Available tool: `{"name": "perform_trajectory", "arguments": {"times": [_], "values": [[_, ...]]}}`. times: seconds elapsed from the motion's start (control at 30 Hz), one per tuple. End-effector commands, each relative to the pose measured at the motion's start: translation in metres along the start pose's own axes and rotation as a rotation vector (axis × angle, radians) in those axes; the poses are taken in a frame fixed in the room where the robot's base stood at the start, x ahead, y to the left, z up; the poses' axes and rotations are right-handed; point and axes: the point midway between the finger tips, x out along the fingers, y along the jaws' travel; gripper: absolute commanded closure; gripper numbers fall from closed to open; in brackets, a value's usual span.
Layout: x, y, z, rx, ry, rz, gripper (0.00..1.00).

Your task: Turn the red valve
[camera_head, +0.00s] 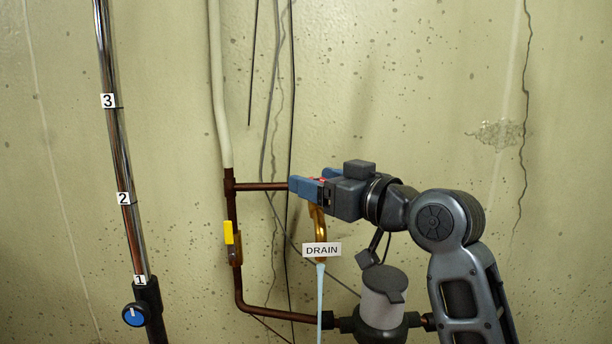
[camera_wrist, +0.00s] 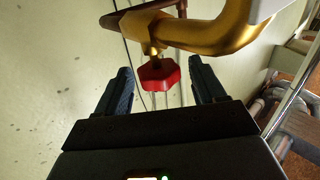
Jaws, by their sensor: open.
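The red valve (camera_wrist: 160,74) is a lobed red handle on a brass tap (camera_wrist: 205,35). In the wrist view it sits between the two blue fingers of my gripper (camera_wrist: 160,88). The fingers are open, with a gap visible on both sides of the handle. In the head view my gripper (camera_head: 300,188) reaches left to the end of a copper pipe. There the valve is mostly hidden behind the fingers, with only a little red showing. The brass spout (camera_head: 320,222) hangs below, with a white DRAIN label (camera_head: 321,249) on it. A pale stream (camera_head: 320,292) runs down from it.
A copper pipe with a yellow lever (camera_head: 229,233) stands left of the tap. A chrome pole (camera_head: 122,170) with number tags and a blue knob (camera_head: 134,315) is further left. A white filter housing (camera_head: 382,302) stands below my arm. Thin cables hang on the wall behind.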

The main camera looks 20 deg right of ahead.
Motion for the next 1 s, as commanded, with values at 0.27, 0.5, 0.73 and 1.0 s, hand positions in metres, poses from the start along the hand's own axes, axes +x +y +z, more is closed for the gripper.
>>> {"name": "perform_trajectory", "arguments": {"times": [0.27, 0.5, 0.73, 1.0], "values": [[0.027, 0.0, 0.0, 0.001, 0.0, 0.0, 0.31], [0.029, 0.0, 0.0, 0.0, 0.0, 0.0, 0.31], [0.029, 0.0, 0.0, 0.0, 0.0, 0.0, 0.47], [0.029, 0.0, 0.0, 0.0, 0.0, 0.0, 0.73]]}}
